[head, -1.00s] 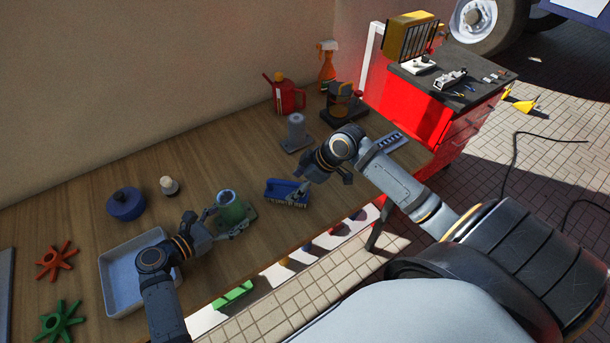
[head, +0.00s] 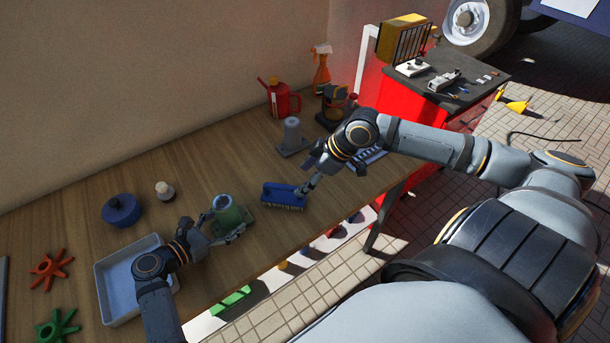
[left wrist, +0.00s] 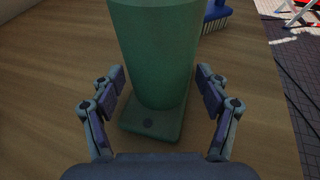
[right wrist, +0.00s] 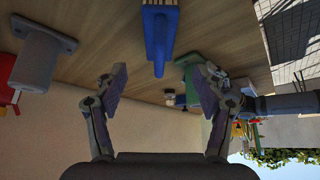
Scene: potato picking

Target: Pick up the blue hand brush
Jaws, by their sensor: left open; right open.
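The blue hand brush (head: 283,191) lies on the wooden bench, with pale bristles along its near side. In the right wrist view the brush (right wrist: 158,40) has its handle pointing towards the gap between the fingers. My right gripper (head: 311,173) is open and empty, just right of the brush; whether a finger touches it I cannot tell. In the right wrist view the open gripper (right wrist: 162,92) has nothing between its fingertips. My left gripper (head: 226,228) is open around the green cylinder (left wrist: 155,55) on its square base. The brush also shows behind that cylinder in the left wrist view (left wrist: 216,14).
Left of the green cylinder stand a pale tray (head: 112,300), a blue round pot (head: 121,211) and star-shaped parts. A grey cylinder on a plate (head: 292,138), a red can (head: 280,98) and an orange spray bottle (head: 321,68) stand behind the brush. A red tool cabinet (head: 400,98) is at right.

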